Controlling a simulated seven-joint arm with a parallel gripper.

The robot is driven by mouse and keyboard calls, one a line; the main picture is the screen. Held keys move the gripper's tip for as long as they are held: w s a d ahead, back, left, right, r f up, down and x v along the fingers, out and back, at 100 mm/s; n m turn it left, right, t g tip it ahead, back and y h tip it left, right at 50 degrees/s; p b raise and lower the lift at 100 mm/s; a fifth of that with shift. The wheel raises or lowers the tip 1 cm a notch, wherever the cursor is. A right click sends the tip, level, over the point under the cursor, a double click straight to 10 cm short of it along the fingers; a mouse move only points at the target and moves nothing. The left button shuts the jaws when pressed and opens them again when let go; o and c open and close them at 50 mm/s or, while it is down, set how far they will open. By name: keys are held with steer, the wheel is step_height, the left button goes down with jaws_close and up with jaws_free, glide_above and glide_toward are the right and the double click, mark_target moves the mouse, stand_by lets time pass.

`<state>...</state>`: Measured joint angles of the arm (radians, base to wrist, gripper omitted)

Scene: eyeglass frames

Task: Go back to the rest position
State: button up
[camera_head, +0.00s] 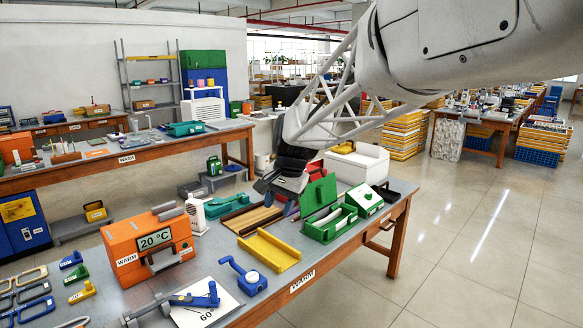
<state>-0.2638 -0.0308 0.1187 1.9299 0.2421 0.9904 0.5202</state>
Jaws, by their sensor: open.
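My gripper (279,198) is at the end of my arm, which comes in from the upper right on a white lattice link. It hangs over the far part of the near workbench (335,275), just behind a yellow channel-shaped tray (269,251) and left of an open green box (330,224). The jaws are open, and I see nothing held between them. The fingertips are small and dark, so their exact height above the bench is hard to tell.
An orange box reading 20 °C (147,247) stands on the bench left of my gripper. A blue clamp (246,276), a white sheet (207,300) and several eyeglass frames (31,299) lie in front. A white box (357,163) stands behind.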

steer(key=s+d+n+t+h, duration=0.1)
steer(key=s+d+n, duration=0.1)
steer(key=s+d, duration=1.4)
steer(key=s+d+f+n+h, duration=0.1)
steer(key=s+d+f, duration=0.1)
steer(key=s, duration=0.7)
steer(key=s+d+f+n, duration=0.1)
steer(key=s+d+f, duration=0.2)
steer(key=s, duration=0.7)
steer(key=shift+d+f+t+h, duration=0.25)
steer(key=shift+f+t+h, duration=0.05)
steer(key=shift+f+h, duration=0.1)
